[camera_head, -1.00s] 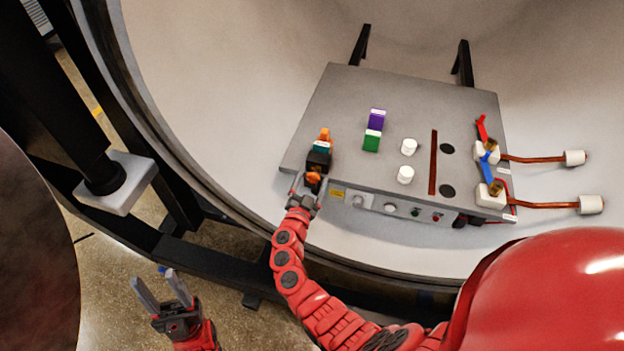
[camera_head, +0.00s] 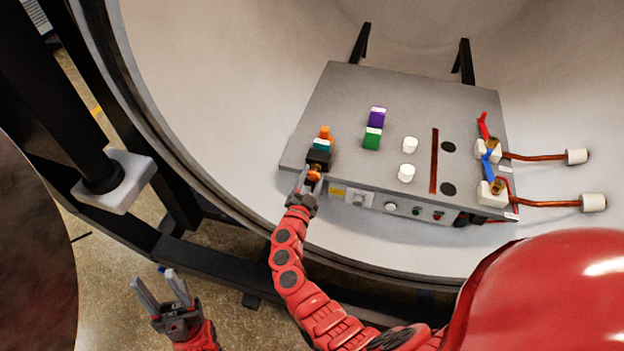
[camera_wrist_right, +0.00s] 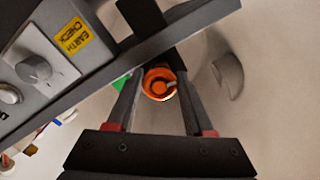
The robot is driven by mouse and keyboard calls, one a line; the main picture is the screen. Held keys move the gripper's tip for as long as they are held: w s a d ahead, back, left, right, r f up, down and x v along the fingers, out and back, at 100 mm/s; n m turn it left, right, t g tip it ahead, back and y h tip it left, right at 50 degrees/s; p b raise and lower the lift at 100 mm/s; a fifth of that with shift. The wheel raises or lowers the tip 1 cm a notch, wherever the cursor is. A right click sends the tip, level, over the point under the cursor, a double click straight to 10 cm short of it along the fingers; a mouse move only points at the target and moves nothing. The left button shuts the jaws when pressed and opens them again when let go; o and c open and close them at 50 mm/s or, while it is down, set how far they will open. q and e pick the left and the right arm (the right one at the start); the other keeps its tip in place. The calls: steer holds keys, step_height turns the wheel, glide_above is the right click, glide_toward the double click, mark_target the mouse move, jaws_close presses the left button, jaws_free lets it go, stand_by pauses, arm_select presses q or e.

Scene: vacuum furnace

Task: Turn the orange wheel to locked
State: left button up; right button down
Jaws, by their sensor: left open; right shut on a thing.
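The orange wheel (camera_head: 314,175) is on the front left corner of the grey box (camera_head: 400,105). In the right wrist view the wheel (camera_wrist_right: 159,83) is a small orange ring with a round centre, between my fingers. My right gripper (camera_head: 304,186) is shut on the wheel; its fingers (camera_wrist_right: 160,95) lie on either side of it. Part of the wheel is hidden by the fingers in the head view. My left gripper (camera_head: 160,290) is open and empty, low at the left, away from the box. I cannot read any locked mark.
Orange, teal and black blocks (camera_head: 320,147) stand just behind the wheel. Purple and green blocks (camera_head: 375,127), white cylinders (camera_head: 407,173) and red and blue levers (camera_head: 488,150) are on the box top. A grey knob (camera_wrist_right: 37,68) and yellow label (camera_wrist_right: 72,37) are on its front.

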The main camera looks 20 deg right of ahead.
steer(key=shift+d+f+m+b, duration=0.1)
steer(key=shift+f+m+b, duration=0.2)
steer(key=shift+m+b, duration=0.5)
steer(key=m+b, duration=1.2)
steer(key=b, duration=0.2)
steer(key=shift+m, duration=0.3)
steer(key=shift+a+r+m+b, duration=0.2)
steer(key=shift+r+m+b, duration=0.1)
steer(key=shift+m+b, duration=0.8)
steer(key=shift+c, duration=1.4)
jaws_free()
steer(key=shift+r, duration=0.1)
steer(key=v, duration=1.7)
steer(key=shift+b, duration=0.45)
